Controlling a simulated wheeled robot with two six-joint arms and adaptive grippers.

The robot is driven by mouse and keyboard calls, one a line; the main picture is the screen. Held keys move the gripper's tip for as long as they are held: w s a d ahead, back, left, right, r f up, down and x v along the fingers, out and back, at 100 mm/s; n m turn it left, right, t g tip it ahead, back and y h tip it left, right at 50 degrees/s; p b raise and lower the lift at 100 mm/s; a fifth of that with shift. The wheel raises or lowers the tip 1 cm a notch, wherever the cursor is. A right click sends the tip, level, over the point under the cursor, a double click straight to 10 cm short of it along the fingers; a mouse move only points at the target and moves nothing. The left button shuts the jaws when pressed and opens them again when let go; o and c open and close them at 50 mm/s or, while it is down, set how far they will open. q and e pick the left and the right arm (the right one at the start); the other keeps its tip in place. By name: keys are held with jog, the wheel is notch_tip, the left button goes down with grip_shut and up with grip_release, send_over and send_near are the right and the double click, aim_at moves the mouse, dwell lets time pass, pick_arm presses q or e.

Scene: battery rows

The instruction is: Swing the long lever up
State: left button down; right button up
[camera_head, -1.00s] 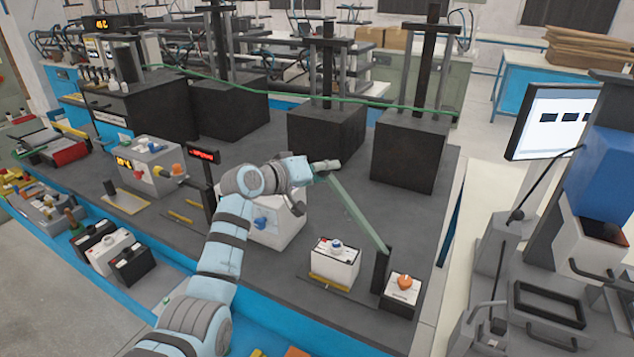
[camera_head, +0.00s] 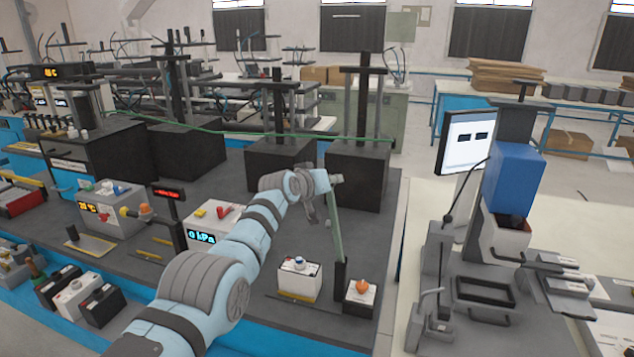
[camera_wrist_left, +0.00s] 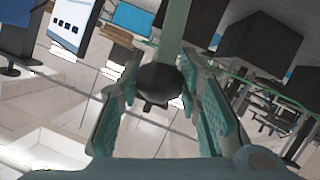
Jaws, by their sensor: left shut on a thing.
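The long lever (camera_head: 335,228) is a pale green bar rising from a dark upright bracket (camera_head: 340,280) near the bench's front right. It stands nearly upright, tilted slightly left. My left gripper (camera_head: 326,188) is at its top end. In the left wrist view, the green bar (camera_wrist_left: 172,38) runs to a dark round knob (camera_wrist_left: 158,84), and my left gripper (camera_wrist_left: 160,92) has a finger on each side of it, shut on the lever's knob. In the head view the knob is hidden by the gripper. My right gripper is not in view.
A white box with an orange knob (camera_head: 361,290) stands right of the bracket, and a white box with a blue-topped knob (camera_head: 299,272) left of it. Black blocks with posts (camera_head: 357,180) stand behind. A monitor (camera_head: 466,142) is at the right.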

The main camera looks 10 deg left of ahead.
pick_arm(q)
jog(key=shift+d, duration=0.1)
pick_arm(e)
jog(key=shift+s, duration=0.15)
pick_arm(q)
jog(key=c, duration=1.5)
grip_release()
jog(key=o, duration=0.3)
jog(key=shift+d, duration=0.3)
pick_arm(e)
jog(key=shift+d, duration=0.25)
pick_arm(q)
jog(key=shift+a, duration=0.2)
